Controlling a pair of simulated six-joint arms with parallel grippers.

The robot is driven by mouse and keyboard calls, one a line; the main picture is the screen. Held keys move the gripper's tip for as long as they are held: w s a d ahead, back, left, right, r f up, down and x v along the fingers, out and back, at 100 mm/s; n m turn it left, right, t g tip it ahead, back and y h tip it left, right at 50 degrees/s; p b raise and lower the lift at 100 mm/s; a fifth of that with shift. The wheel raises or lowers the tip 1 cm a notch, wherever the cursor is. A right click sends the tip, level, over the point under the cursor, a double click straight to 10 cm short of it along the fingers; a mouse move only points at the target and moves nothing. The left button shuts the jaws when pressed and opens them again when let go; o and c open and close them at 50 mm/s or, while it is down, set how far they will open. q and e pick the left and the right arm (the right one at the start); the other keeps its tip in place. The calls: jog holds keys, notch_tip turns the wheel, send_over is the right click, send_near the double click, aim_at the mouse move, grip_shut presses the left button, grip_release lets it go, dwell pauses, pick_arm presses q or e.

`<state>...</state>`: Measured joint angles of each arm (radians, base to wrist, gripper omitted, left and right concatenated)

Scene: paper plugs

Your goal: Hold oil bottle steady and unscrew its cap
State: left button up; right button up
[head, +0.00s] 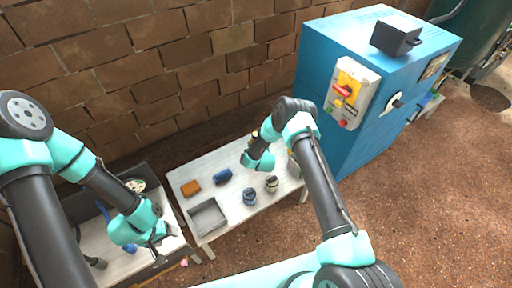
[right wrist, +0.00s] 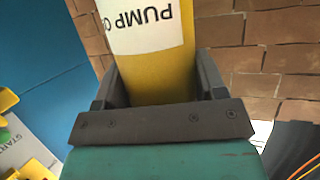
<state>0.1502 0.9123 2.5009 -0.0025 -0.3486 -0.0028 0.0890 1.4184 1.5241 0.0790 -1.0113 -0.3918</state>
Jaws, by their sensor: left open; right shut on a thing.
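The oil bottle (right wrist: 150,70) is yellow with a white label reading "PUMP O…", upside down in the right wrist view. My right gripper (right wrist: 160,82) is shut on its body, one dark finger on each side. The bottle's cap is outside the right wrist view. In the head view the right gripper (head: 256,146) is over the back of the middle table, and a small yellowish bit of what it holds shows by it. My left gripper (head: 160,238) is open and empty at the left table, well away from the bottle.
The middle table (head: 235,225) holds a grey tray (head: 208,217), an orange-brown block (head: 191,188), a blue item (head: 223,176) and two dark jars (head: 250,196). A blue machine cabinet (head: 345,140) stands to the right. A brick wall (head: 150,60) runs behind.

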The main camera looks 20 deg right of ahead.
dwell(0.3)
jog(key=o, duration=0.3)
jog(key=c, duration=0.6)
jog(key=shift+c, duration=0.2)
jog(key=s+r, duration=1.1)
jog(key=s, duration=0.3)
jog(key=shift+s+a+r, duration=0.15)
jog(key=shift+a+r, duration=0.1)
